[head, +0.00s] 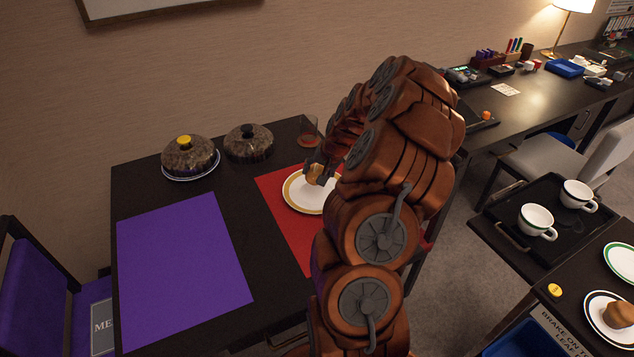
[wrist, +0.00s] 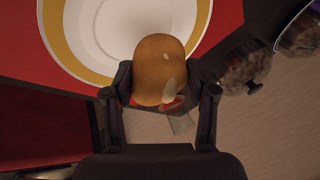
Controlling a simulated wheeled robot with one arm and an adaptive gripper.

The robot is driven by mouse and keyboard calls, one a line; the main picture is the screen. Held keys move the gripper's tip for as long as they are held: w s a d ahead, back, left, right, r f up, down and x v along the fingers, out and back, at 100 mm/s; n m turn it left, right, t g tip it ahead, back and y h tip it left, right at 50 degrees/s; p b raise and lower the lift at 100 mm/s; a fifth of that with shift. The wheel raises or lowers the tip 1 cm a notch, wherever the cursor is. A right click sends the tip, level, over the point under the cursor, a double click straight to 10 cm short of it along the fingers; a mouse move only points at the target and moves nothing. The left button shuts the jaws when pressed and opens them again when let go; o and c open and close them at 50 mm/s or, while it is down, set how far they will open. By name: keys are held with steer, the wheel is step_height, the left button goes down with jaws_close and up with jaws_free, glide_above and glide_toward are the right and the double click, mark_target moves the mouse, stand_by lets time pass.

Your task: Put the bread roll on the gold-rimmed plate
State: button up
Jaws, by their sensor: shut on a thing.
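The bread roll (wrist: 158,68) is golden brown and sits between the two fingers of my gripper (wrist: 162,90), which is shut on it. In the head view the roll (head: 315,172) shows over the gold-rimmed plate (head: 296,191), partly hidden by my gripper (head: 318,165). The white plate lies on the red mat, and its gold rim also shows in the wrist view (wrist: 52,42). The roll overlaps the plate's edge in the wrist view; I cannot tell whether it touches the plate. My arm hides the plate's right side in the head view.
A purple mat (head: 185,262) lies on the dark table. Two domed covers, one with a yellow knob (head: 188,158) and one with a black knob (head: 249,144), and a glass (head: 308,130) stand behind. Another roll (head: 619,313) sits on a plate at right.

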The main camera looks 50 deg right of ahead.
steer(key=shift+f+p, duration=0.6)
steer(key=shift+f, duration=1.95)
steer(key=shift+f, duration=0.15)
steer(key=o, duration=1.3)
steer(key=shift+c, duration=0.2)
steer(key=shift+r, duration=0.2)
